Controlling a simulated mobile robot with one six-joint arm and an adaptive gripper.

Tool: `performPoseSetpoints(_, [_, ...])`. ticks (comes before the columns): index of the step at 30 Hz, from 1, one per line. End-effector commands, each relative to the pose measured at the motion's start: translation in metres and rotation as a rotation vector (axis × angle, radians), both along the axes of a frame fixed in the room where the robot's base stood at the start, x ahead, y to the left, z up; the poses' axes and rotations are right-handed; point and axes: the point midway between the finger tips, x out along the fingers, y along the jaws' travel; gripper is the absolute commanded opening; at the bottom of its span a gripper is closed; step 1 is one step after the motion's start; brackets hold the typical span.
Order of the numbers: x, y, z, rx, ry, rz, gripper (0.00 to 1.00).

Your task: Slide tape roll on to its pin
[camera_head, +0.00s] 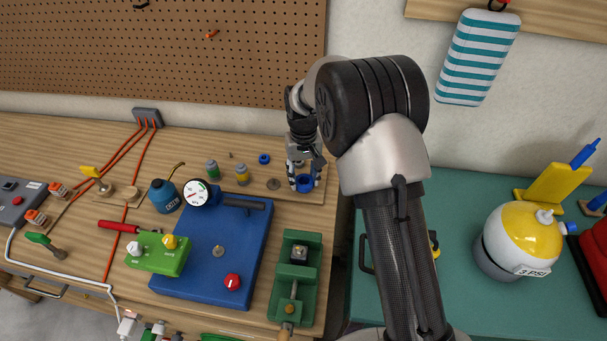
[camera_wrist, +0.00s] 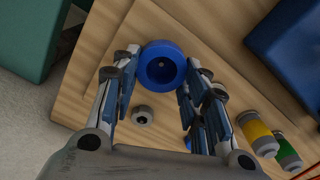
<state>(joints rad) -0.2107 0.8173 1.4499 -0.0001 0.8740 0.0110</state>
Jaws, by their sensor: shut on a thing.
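A blue tape roll (camera_head: 304,184) is between the fingertips of my gripper (camera_head: 302,178), low over the right part of the wooden bench. In the wrist view the roll (camera_wrist: 150,53) lies flat-side toward the camera, and both fingers of my gripper (camera_wrist: 162,73) close on its sides. A small light spot shows inside its dark centre; I cannot tell if it is a pin. A flat grey disc (camera_head: 273,184) sits on the bench just left of the roll. Whether the roll touches the bench is unclear.
A smaller blue ring (camera_head: 264,158) and two capped bottles, green (camera_head: 212,170) and yellow (camera_head: 242,175), stand left of my gripper. A blue board (camera_head: 213,255) and green vise (camera_head: 295,270) lie nearer. A small grey round part (camera_wrist: 142,115) is near the roll.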

Motion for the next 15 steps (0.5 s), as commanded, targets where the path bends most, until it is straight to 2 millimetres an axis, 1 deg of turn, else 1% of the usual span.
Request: performPoseSetpoints(15, [0.000, 0.000, -0.012, 0.000, 0.001, 0.000, 0.17])
